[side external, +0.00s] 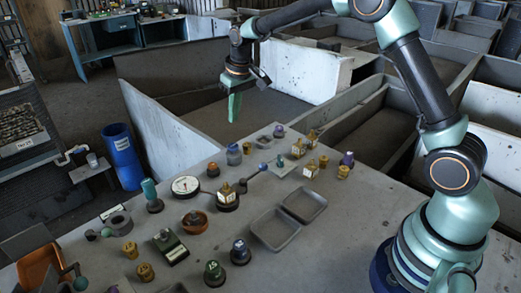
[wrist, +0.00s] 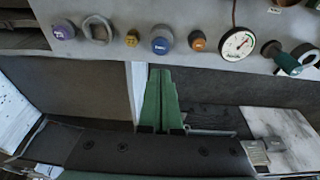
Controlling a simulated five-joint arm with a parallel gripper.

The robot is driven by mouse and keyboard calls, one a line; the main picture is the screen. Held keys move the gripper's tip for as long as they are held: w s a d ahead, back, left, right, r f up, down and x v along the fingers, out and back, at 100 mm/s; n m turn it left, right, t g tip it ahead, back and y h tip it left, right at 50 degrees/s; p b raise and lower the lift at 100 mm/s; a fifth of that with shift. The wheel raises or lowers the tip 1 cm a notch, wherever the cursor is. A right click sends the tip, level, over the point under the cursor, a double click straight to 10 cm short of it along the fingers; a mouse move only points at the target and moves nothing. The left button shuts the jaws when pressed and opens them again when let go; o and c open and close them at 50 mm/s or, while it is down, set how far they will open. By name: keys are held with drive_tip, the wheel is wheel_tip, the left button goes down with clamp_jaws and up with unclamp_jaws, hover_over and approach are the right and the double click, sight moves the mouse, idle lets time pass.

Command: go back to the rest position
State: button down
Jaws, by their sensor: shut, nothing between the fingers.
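My gripper (side external: 234,107) is raised in the air at the far edge of the grey work table (side external: 355,225) in the side external view. Its green fingers hang straight down, closed together, with nothing between them. In the wrist view the two green fingers (wrist: 160,75) lie side by side and shut. They are apart from the table and from everything on it. My arm reaches over from the right side.
The table holds several small weights and knobs, a white-faced dial gauge (side external: 186,186), two grey trays (side external: 275,229) and an orange bowl (side external: 194,222). A blue cylinder (side external: 122,155) stands beyond the table's left edge. Low grey partitions (side external: 170,140) stand behind the table.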

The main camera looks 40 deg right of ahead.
drive_tip(key=s+r, duration=0.6)
drive_tip(key=r, duration=0.1)
drive_tip(key=s+r+t, duration=0.2)
drive_tip(key=s+t, duration=0.1)
drive_tip(key=s, duration=1.7)
drive_tip(key=shift+a+r, duration=0.25)
drive_tip(key=shift+r, duration=0.15)
